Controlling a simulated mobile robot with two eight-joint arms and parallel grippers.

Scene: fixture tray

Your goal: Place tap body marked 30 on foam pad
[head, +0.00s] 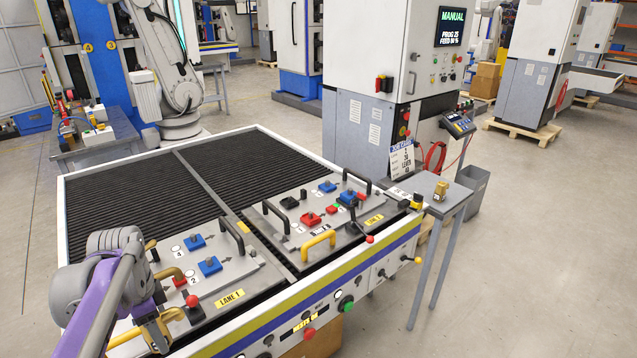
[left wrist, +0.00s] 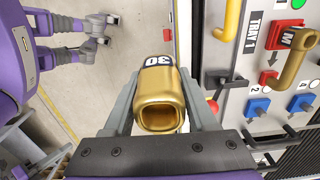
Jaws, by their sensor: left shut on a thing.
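The gold tap body marked 30 (left wrist: 160,92) is between the two fingers of my left gripper (left wrist: 163,100) in the left wrist view. Its open end faces the camera, and the black label with 30 is at its far end. In the head view my left gripper (head: 158,335) is low at the left, above the front left of the lane 1 tray (head: 240,285); I cannot clearly make out the held body there. I cannot surely pick out the foam pad.
Another gold tap body (left wrist: 291,65), marked M, sits on a red fixture beside blue fixtures. Yellow and black handles rise from the trays. The lane 2 tray (head: 285,235) stands to the right. A small side table (head: 448,203) carries a gold piece (head: 440,191).

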